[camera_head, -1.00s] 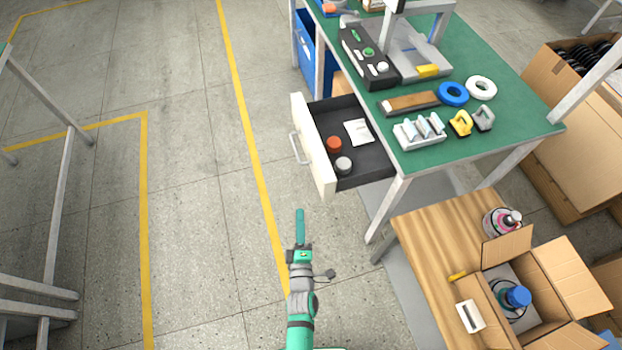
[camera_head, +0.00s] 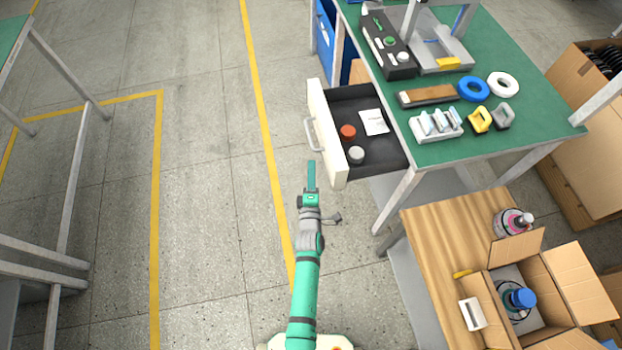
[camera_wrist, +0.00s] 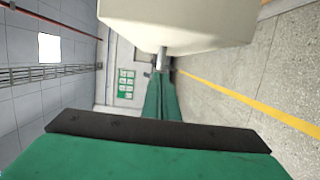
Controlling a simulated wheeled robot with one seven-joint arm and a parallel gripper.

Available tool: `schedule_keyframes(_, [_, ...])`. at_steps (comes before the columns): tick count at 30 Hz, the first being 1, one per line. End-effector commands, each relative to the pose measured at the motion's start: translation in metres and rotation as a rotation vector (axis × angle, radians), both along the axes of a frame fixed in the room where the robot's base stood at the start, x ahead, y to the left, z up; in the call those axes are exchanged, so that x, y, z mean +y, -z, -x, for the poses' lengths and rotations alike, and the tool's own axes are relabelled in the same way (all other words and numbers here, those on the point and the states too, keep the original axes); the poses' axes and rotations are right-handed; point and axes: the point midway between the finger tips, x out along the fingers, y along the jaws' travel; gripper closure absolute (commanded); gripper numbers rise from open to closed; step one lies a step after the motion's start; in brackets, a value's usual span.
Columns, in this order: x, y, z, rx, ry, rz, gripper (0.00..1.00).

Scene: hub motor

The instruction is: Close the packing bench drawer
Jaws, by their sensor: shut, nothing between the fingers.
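The packing bench drawer (camera_head: 385,151) is pulled out to the left from under the green bench top (camera_head: 455,150). Its cream front panel (camera_head: 327,135) carries a grey bar handle (camera_head: 311,135). An orange-red round item, a white round item and a white paper lie inside. My gripper (camera_head: 311,165) is shut and empty, pointing away beside the near end of the drawer front, close to the handle in the head view. In the wrist view the cream panel (camera_wrist: 175,22) and handle (camera_wrist: 160,60) show just beyond my green fingers (camera_wrist: 160,95). I cannot tell whether they touch.
A wooden table (camera_head: 437,240) with an open cardboard box (camera_head: 560,285) stands at the near right. A bench leg (camera_head: 398,200) is right of my arm. The floor (camera_head: 215,200) to the left is clear up to a metal frame (camera_head: 70,190).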

Motion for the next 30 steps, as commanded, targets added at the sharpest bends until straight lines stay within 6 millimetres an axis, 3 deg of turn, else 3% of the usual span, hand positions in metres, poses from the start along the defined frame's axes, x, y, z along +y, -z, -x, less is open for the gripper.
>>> schedule_keyframes(1, [-0.001, -0.001, -0.007, -0.001, 0.002, 0.001, 1.00])
schedule_keyframes(18, [-0.034, 0.000, -0.013, 0.000, -0.001, 0.001, 1.00])
schedule_keyframes(30, [-0.039, 0.000, -0.014, 0.000, 0.000, 0.000, 1.00])
